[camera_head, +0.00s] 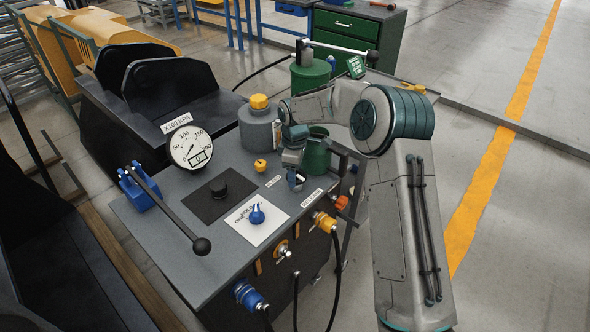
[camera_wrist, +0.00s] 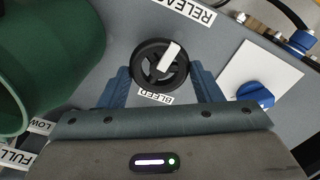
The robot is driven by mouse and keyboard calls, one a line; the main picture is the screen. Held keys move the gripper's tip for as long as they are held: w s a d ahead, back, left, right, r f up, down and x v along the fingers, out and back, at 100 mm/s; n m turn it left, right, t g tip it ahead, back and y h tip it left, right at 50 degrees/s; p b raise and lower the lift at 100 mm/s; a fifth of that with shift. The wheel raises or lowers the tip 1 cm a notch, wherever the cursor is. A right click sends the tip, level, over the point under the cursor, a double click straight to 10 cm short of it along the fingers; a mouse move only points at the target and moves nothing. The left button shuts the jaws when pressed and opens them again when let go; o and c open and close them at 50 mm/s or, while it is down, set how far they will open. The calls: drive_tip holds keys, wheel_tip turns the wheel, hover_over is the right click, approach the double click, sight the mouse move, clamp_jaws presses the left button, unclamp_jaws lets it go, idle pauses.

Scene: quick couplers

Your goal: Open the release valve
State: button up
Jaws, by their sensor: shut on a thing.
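The release valve is a round black knob with a white pointer bar (camera_wrist: 160,65), in the upper middle of the wrist view. It lies between the RELEASE label (camera_wrist: 186,10) and the BLEED label (camera_wrist: 155,97). The pointer bar leans to the upper right. My gripper (camera_wrist: 161,78) has a blue jaw on each side of the knob and is shut on it. In the head view my gripper (camera_head: 296,182) reaches down to the right part of the grey bench top. There it mostly hides the knob.
A green cup (camera_wrist: 12,85) stands close to the gripper, at left in the wrist view. A blue knob on a white plate (camera_head: 257,213), a gauge (camera_head: 190,147), a lever with a black ball (camera_head: 202,246) and a grey can (camera_head: 258,130) stand on the bench. Hoses hang from its front.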

drive_tip(key=shift+n, duration=0.5)
drive_tip(key=o, duration=1)
wheel_tip(320, 180, up, 14)
drive_tip(key=shift+f, duration=0.1)
